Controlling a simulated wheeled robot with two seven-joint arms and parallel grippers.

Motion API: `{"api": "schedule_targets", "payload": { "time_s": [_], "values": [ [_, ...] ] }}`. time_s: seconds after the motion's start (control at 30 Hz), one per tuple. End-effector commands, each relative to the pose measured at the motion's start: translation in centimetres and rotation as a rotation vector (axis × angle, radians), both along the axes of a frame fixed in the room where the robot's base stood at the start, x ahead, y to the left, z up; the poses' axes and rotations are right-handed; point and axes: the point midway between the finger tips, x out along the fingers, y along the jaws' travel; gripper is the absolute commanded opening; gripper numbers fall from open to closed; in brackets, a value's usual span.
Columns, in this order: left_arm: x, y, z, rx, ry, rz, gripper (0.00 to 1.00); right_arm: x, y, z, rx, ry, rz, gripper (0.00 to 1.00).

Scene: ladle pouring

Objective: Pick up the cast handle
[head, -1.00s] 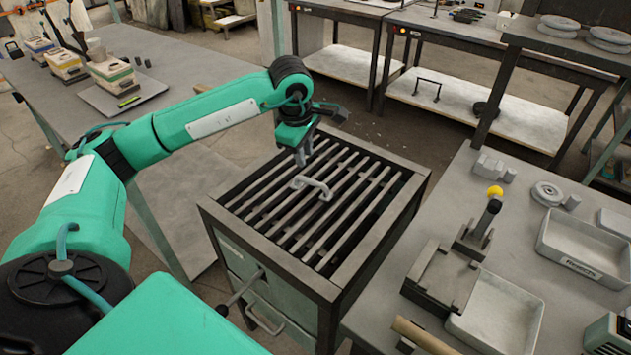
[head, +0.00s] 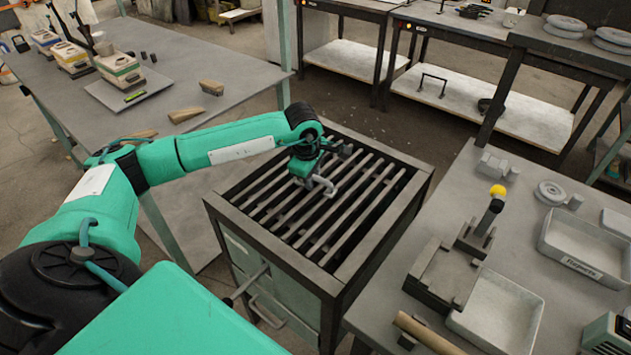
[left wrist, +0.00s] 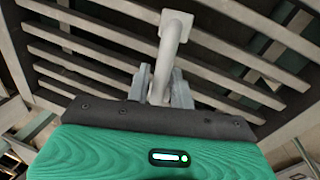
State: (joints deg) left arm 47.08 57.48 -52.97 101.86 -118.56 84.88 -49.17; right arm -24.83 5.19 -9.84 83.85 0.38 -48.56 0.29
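The cast handle (head: 326,187) is a grey, bent bar on the slatted top of the dark metal stand (head: 330,215). My left gripper (head: 303,181) is down at the handle's left part and hides it in the head view. In the left wrist view, the handle (left wrist: 172,42) runs between the two grey fingers (left wrist: 160,85), one on each side. I cannot tell whether the fingers press on it. The handle's flat end pad lies beyond the fingertips, over the slats. My right gripper is not in view.
A grey bench (head: 480,340) at the right holds a fixture with a yellow knob (head: 498,190) and shallow trays (head: 585,247). A long table (head: 195,75) at the back left carries boxes and wooden pieces. The slats right of the handle are clear.

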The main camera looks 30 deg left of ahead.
Motion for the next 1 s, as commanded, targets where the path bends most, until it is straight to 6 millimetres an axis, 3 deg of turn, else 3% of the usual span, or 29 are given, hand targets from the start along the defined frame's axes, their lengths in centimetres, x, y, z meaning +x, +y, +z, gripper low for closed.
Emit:
{"api": "schedule_targets", "payload": {
  "time_s": [0.07, 0.2, 0.67, 0.87, 1.0],
  "values": [
    [0.0, 0.0, 0.0, 0.000, 0.000, 0.000, 0.23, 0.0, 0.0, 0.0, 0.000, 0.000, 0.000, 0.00],
    [0.0, 0.0, 0.0, 0.000, 0.000, 0.000, 0.00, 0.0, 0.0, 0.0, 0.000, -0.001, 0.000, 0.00],
    [0.0, 0.0, 0.8, -0.001, -0.001, 0.001, 0.00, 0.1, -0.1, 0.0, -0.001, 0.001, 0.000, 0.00],
    [0.1, 0.0, 3.6, -0.001, -0.005, 0.001, 0.00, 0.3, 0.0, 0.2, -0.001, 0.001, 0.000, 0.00],
    [0.2, 0.0, 7.4, -0.002, -0.007, 0.001, 0.00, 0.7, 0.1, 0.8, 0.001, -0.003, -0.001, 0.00]
  ]
}}
